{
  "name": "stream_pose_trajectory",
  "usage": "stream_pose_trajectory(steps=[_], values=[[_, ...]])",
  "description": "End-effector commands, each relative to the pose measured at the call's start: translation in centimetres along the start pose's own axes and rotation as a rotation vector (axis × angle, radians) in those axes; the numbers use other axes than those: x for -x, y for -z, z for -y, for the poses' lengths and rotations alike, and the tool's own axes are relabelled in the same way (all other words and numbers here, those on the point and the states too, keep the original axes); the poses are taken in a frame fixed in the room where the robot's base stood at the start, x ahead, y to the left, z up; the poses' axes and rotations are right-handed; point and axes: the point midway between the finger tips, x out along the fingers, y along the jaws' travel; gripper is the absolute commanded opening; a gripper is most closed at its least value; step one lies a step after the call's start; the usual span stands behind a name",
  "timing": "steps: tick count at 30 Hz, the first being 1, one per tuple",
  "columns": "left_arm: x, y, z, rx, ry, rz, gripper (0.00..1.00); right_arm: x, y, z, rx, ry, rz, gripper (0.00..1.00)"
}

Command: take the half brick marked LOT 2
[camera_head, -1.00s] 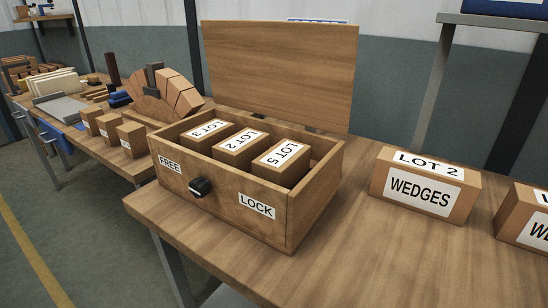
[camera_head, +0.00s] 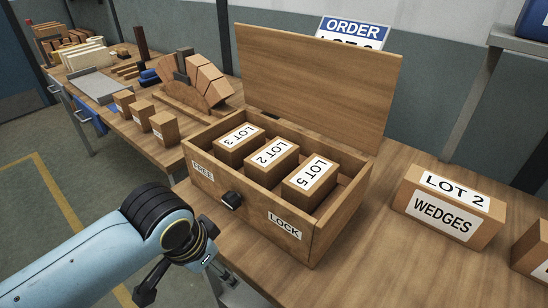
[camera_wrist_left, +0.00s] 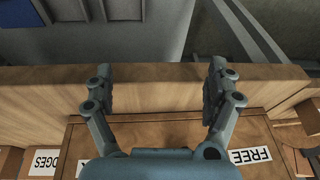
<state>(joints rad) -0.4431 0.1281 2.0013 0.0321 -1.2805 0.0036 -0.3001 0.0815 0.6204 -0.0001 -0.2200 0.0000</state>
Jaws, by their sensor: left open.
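The half brick marked LOT 2 (camera_head: 271,161) sits in an open wooden box (camera_head: 245,208), between the LOT 3 brick (camera_head: 240,143) and the LOT 5 brick (camera_head: 310,183). The box lid (camera_head: 315,85) stands raised behind. A black knob (camera_head: 231,200) is on the box front between the FREE and LOCK labels. My left gripper (camera_head: 188,280) is in front of the box, low and apart from it, partly hidden by its wrist. In the left wrist view my gripper (camera_wrist_left: 160,88) is open and empty, with the box's FREE label upside down below. My right gripper is not in view.
A LOT 2 WEDGES block (camera_head: 447,208) stands right of the box, with another block at the right edge. A sign reading ORDER (camera_head: 352,30) is partly hidden behind the lid. Small blocks (camera_head: 140,114) and a brick arch stand on the left table. The front right tabletop is clear.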

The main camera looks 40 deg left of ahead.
Motion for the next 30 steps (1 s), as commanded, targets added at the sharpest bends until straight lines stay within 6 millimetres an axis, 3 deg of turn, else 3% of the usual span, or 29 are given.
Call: stream_pose_trajectory(steps=[1,4,6,9,15,18,22,30], values=[[3.3,2.4,0.3,-0.003,-0.003,-0.026,0.88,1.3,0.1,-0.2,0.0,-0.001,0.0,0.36],[8.5,7.2,0.8,-0.01,-0.019,-0.063,0.88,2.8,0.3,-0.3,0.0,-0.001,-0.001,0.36],[10.2,10.3,1.2,-0.014,-0.032,-0.077,0.88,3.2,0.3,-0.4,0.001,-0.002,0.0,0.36],[11.2,13.7,1.9,-0.016,-0.047,-0.089,0.88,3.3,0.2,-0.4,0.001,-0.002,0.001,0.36],[12.8,20.3,3.7,-0.008,-0.07,-0.113,0.88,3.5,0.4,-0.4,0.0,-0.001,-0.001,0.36],[13.4,22.5,4.3,-0.002,-0.081,-0.12,0.88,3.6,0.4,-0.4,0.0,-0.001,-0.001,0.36],[12.7,23.5,4.5,0.003,-0.089,-0.119,0.88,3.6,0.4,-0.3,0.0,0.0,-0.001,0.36],[8.7,24.0,4.2,0.003,-0.088,-0.121,0.88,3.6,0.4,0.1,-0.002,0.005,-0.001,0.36]])
